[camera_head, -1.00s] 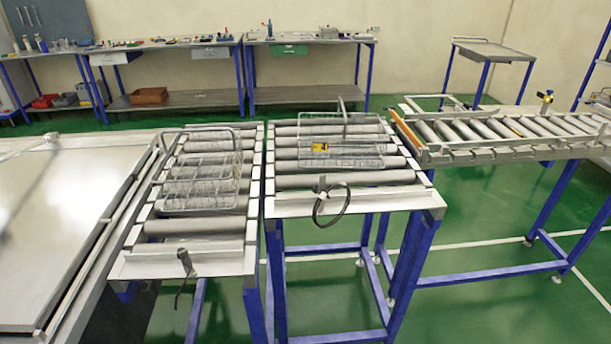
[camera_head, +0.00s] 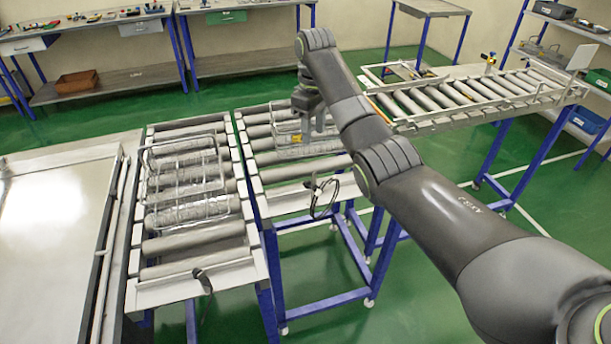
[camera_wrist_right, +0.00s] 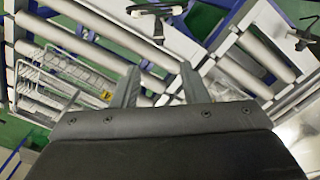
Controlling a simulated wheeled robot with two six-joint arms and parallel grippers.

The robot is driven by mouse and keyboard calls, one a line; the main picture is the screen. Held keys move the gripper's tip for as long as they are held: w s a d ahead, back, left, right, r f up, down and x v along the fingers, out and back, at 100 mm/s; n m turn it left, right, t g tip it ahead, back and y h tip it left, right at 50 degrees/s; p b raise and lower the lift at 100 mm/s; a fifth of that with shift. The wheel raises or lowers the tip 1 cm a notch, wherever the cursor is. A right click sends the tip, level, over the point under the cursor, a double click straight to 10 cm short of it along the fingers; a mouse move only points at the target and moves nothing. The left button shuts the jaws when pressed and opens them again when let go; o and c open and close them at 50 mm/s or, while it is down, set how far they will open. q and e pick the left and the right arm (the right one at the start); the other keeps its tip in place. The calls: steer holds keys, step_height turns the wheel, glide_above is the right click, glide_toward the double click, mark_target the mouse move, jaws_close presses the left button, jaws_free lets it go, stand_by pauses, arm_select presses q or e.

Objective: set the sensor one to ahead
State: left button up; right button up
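I cannot tell which sensor is sensor one. A small upright sensor part with a looped black cable (camera_head: 318,190) sits on the front end of the middle roller conveyor. A similar part with a hanging cable (camera_head: 203,280) sits on the front end of the left conveyor. Two such parts show along the top of the right wrist view, one with a black loop (camera_wrist_right: 155,12), one at the right (camera_wrist_right: 303,38). My right gripper (camera_head: 313,122) hangs over the middle conveyor; its two fingers (camera_wrist_right: 158,88) are apart with nothing between them. My left gripper is out of view.
A wire basket (camera_head: 185,180) lies on the left conveyor. Another basket (camera_head: 290,133) with a yellow tag lies on the middle conveyor, partly hidden by my right arm. A third conveyor (camera_head: 470,95) stands right.

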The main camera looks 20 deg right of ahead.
steer(key=f, duration=0.1)
steer(key=b, duration=0.6)
glide_toward(314, 184)
step_height(314, 184, down, 8)
steer(key=p, duration=0.3)
steer(key=shift+w+p, duration=0.1)
steer(key=shift+p, duration=0.25)
steer(key=shift+f, duration=0.6)
jaws_close()
